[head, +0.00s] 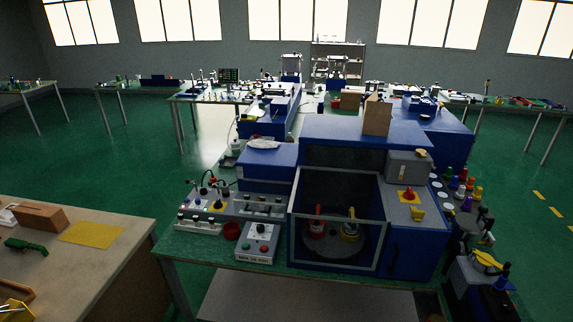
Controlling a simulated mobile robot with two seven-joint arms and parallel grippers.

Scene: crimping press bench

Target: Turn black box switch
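A dark box (478,290) stands low at the right end of the press bench. It has a yellow lever-like part (486,262) and a blue knob-like part (503,276) on top. I cannot tell for certain that it is the black box of the task, or how its switch is set. A red knob on a yellow plate (408,195) sits on the blue cabinet right of the press window. A grey control box (258,243) with red and green buttons stands at the bench front. I see neither gripper in the head view.
The blue press (365,150) with a framed front opening fills the middle of the bench. Small knobs and coloured bottles (466,185) crowd its right side. A brown table (95,255) stands at left front. Green floor (110,170) is open between tables.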

